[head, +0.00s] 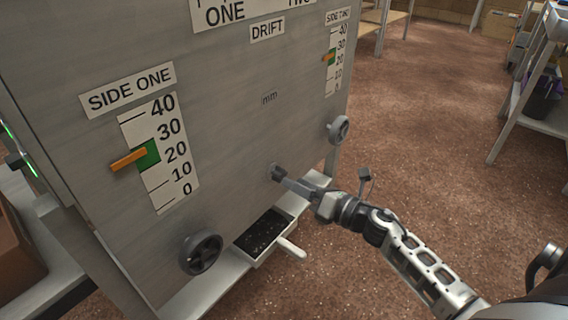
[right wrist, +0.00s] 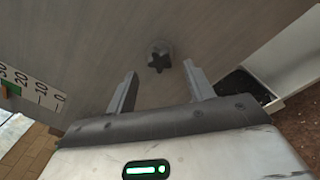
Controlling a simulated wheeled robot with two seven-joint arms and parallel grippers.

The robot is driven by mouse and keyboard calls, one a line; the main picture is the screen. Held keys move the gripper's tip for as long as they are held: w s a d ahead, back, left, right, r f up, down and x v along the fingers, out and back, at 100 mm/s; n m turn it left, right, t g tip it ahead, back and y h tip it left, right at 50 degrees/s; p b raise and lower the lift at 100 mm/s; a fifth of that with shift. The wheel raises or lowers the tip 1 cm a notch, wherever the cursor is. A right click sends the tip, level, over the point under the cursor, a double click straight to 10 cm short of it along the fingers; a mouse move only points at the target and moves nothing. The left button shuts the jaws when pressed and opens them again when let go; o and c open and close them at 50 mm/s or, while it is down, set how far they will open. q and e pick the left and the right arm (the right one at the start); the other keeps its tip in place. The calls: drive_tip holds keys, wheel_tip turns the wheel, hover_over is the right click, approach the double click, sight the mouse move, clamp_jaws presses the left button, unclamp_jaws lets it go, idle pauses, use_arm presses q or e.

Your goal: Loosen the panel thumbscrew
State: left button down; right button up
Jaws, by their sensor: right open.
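The panel thumbscrew is a small dark star-shaped knob (right wrist: 159,60) on the grey panel (right wrist: 100,40), seen in the right wrist view. In the head view the thumbscrew (head: 276,171) sits low on the panel (head: 230,110), at the tip of my right gripper (head: 287,181). My right gripper is open, and its two fingers (right wrist: 160,72) point at the panel on either side of the knob's line. The knob shows just beyond the fingertips, between them. Nothing is held. My left gripper is out of view.
Two handwheels, one lower left (head: 201,253) and one right (head: 339,129), stick out from the panel. A tray with dark contents and a white handle (head: 291,248) lies below. Scales with orange pointers (head: 129,159) flank the panel. Open floor (head: 430,150) lies to the right, with a shelf beyond.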

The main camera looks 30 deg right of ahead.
sight(279, 174)
drive_tip(key=m, duration=0.1)
drive_tip(key=m+p, duration=0.1)
drive_tip(key=m, duration=0.2)
drive_tip(key=shift+r, duration=0.25)
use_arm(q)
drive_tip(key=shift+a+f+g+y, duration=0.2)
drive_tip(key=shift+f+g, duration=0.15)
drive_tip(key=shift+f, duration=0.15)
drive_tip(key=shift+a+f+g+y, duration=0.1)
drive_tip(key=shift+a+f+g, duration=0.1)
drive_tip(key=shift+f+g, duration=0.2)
use_arm(e)
drive_tip(key=shift+f+m, duration=0.25)
drive_tip(key=shift+m, duration=0.05)
drive_tip(key=shift+w, duration=0.1)
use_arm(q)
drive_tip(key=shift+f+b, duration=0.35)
use_arm(e)
drive_tip(key=shift+x, duration=1.95)
drive_tip(key=c, duration=0.9)
drive_tip(key=shift+c, duration=0.2)
